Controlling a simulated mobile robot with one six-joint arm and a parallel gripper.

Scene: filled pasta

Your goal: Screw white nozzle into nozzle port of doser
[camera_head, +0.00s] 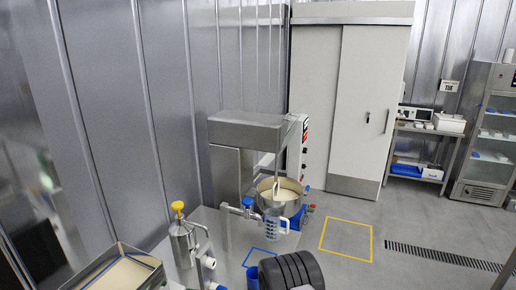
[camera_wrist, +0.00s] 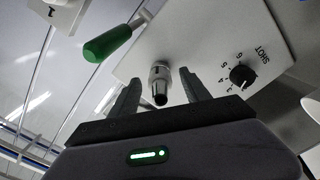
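In the wrist view my gripper (camera_wrist: 160,82) has its two dark fingers spread apart. A short grey metal spout with a dark open end (camera_wrist: 159,84) shows between them, with a gap on each side. It appears to be the nozzle port, standing out from the pale doser panel (camera_wrist: 205,45); its depth relative to the fingertips is hard to judge. The panel carries a black SHOT dial (camera_wrist: 242,75). I cannot make out a white nozzle in either view. My gripper is not seen in the head view.
A green-handled lever (camera_wrist: 107,44) stands left of the spout, close to the left finger. In the head view a mixer (camera_head: 247,133) with a bowl (camera_head: 266,201) stands by the wall. A yellow-topped metal vessel (camera_head: 182,243) is in front. The floor by the yellow square is clear.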

